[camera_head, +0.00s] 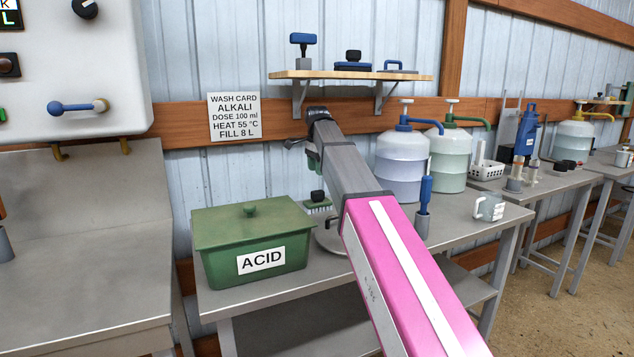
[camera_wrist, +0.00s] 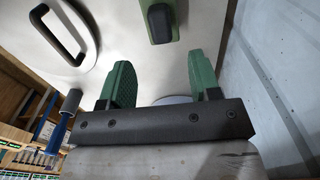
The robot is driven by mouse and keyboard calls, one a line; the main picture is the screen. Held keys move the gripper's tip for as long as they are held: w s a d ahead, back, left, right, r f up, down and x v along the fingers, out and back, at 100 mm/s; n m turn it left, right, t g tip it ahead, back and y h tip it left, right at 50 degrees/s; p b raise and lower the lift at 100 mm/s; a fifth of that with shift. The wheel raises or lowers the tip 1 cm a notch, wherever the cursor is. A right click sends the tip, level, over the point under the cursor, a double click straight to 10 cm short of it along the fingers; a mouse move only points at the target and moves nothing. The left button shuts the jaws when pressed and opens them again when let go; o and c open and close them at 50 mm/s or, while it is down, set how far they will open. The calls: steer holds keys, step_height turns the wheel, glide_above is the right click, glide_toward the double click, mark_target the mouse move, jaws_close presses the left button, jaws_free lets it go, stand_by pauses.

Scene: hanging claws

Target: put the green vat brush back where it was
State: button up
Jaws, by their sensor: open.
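The green vat brush (camera_head: 317,201), with a black grip on a green body, is on the steel bench just right of the green ACID box, partly hidden behind my arm. In the wrist view the brush (camera_wrist: 161,22) shows at the top, beyond and roughly between my fingertips. My gripper (camera_wrist: 162,75) is open, with two green fingers apart and nothing between them. In the head view my gripper (camera_head: 314,160) is mostly hidden by my arm, above the brush. Any contact with the brush cannot be seen.
The lidded green ACID box (camera_head: 222,270) stands at left. A round lid with a black handle (camera_wrist: 55,32) lies left of the brush in the wrist view. A blue-handled tool (camera_head: 425,200) stands at right. A wall shelf (camera_head: 350,75) with several tools hangs above.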

steer(key=shift+r, duration=1.1)
